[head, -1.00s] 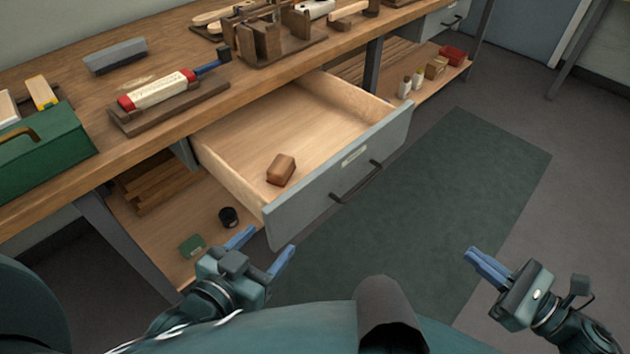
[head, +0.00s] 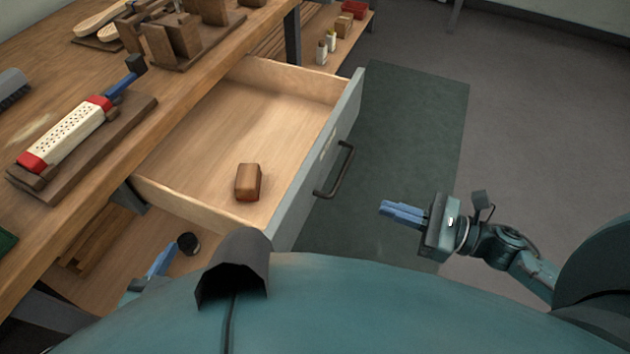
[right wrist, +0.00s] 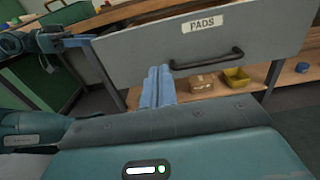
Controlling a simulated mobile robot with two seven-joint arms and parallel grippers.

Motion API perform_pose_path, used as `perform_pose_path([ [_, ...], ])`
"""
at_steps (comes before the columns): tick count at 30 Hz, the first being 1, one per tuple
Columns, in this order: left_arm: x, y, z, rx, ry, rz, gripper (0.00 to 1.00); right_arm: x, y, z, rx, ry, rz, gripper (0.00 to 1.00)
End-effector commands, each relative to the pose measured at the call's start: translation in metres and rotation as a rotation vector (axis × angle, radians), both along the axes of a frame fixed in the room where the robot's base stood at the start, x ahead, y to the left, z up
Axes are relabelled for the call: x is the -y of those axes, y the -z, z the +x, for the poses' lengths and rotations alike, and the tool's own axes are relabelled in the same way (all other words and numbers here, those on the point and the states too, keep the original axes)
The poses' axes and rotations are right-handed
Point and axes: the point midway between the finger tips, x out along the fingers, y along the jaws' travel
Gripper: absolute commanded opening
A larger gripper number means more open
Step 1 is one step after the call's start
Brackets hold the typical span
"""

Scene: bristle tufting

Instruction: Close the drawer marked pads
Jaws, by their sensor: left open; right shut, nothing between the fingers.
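The drawer (head: 318,165) under the workbench stands wide open, with a grey front and a dark bar handle (head: 344,172). In the right wrist view the drawer front (right wrist: 150,52) carries a label (right wrist: 202,22) that reads PADS, above its handle (right wrist: 207,62). A brown block (head: 247,182) lies inside the drawer. My right gripper (head: 384,208) is shut and empty, in front of the drawer and apart from the handle. My left gripper (head: 160,262) is open below the drawer's near side, mostly hidden by my body.
The workbench top (head: 190,95) holds a wooden fixture with a red-and-white perforated piece (head: 65,135) and several wooden parts. A lower shelf holds a dark round container (head: 188,244) and small bottles (head: 326,45). A dark green mat (head: 415,110) covers clear floor before the drawer.

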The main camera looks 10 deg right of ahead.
Motion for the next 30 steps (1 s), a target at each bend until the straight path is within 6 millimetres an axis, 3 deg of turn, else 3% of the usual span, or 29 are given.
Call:
perform_pose_path([
  [18,-0.002,-0.004,0.000,0.002,-0.006,-0.006,0.63,-0.095,-0.002,0.065,0.003,-0.001,0.001,0.00],
  [24,-0.002,-0.006,0.000,0.003,-0.008,-0.009,0.63,-0.110,-0.001,0.074,0.001,0.000,0.000,0.00],
  [30,-0.002,-0.006,0.000,0.004,-0.009,-0.009,0.63,-0.112,0.000,0.076,0.001,0.000,0.000,0.00],
])
